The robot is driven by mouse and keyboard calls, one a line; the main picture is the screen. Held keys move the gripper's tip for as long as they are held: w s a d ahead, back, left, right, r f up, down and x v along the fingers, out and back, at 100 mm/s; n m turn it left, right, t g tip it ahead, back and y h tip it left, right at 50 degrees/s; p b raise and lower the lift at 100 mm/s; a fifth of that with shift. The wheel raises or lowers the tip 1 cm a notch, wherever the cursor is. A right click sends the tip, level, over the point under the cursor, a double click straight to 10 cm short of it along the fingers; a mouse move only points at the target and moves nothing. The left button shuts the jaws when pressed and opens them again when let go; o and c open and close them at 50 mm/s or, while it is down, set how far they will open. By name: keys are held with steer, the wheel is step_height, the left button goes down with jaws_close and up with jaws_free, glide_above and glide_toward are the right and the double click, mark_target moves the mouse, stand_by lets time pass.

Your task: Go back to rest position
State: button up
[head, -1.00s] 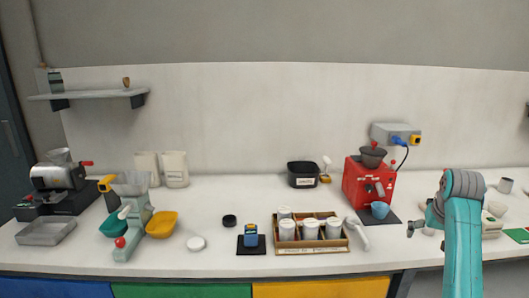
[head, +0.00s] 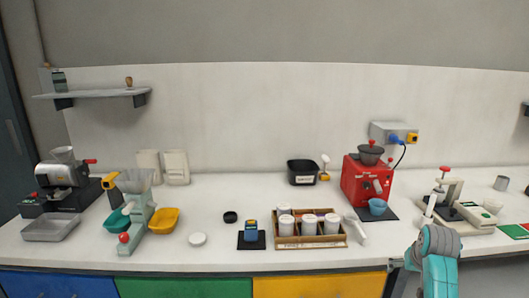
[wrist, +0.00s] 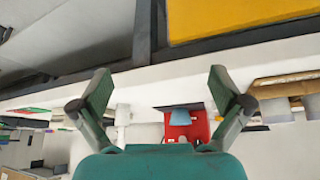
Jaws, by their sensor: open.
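My gripper (wrist: 160,88) shows in the wrist view with its two dark green fingers spread wide and nothing between them. In the head view my teal and grey arm (head: 438,262) is low at the right, in front of the counter's front edge. The wrist view is upside down, with a yellow drawer front (wrist: 245,18) at the top and the red grinder (wrist: 187,127) beyond the fingers.
The white counter (head: 320,262) holds the red grinder (head: 367,182) with a blue cup (head: 377,206), a wooden tray (head: 311,242) of white-lidded jars, a blue-and-yellow device (head: 251,231), and a white-based press (head: 465,213). A grey-green machine (head: 137,212) stands left. The counter's middle front is clear.

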steer(key=s+a+f+n+t, duration=0.1)
steer(key=s+a+f+t, duration=0.1)
steer(key=s+a+f, duration=0.55)
steer(key=s+a+f+t, duration=0.1)
steer(key=s+a+f, duration=0.55)
steer(key=f, duration=0.65)
steer(key=s+a+f+t, duration=0.1)
steer(key=s+a+f, duration=0.2)
steer(key=s, duration=0.9)
steer(key=s+a+r+n+t, duration=0.1)
steer(key=s+a+r+t, duration=0.15)
steer(key=s, duration=0.65)
steer(key=s+a+r+n+t, duration=0.1)
steer(key=s+a+r, duration=0.15)
steer(key=s, duration=0.65)
steer(key=s+a+r+t+y, duration=0.1)
steer(key=s+a+r+t, duration=0.1)
steer(key=s+r, duration=1.1)
steer(key=shift+a+r+n+y, duration=0.3)
steer(key=shift+a+r+y, duration=0.1)
steer(key=shift+r, duration=0.2)
